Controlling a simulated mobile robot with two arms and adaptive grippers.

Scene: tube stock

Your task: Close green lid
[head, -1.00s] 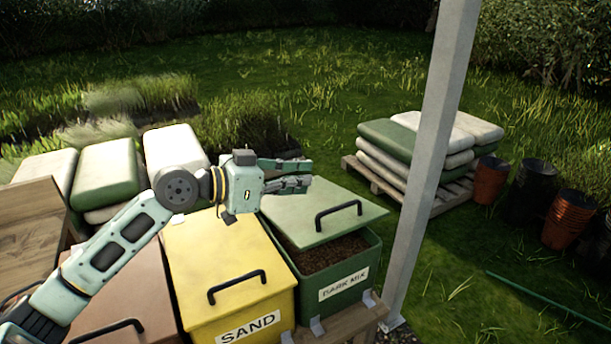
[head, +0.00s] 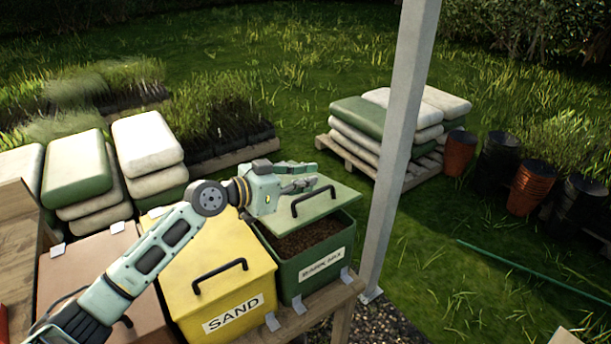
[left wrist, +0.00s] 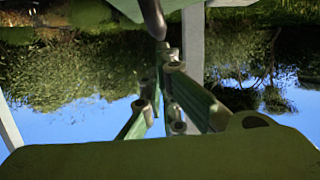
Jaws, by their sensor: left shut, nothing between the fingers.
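The green lid (head: 335,205) is tilted up over the green bin (head: 290,282) labelled BARK MIX, with a black handle (head: 312,201) on top. Dark bark (head: 310,236) shows in the gap under its front edge. My left gripper (head: 315,176) is shut and empty at the lid's far side, its fingers pointing right. From this angle I cannot tell whether it touches the lid. In the left wrist view the shut fingers (left wrist: 166,58) show in the middle, and part of a pale green surface with a dark bar is at the top. My right gripper is not in view.
A closed yellow SAND bin (head: 225,250) stands left of the green bin, with a brown-lidded bin (head: 85,268) farther left. A grey post (head: 395,150) rises close on the right. Stacked sacks (head: 150,145) lie behind the bins, and more sacks sit on a pallet (head: 345,158).

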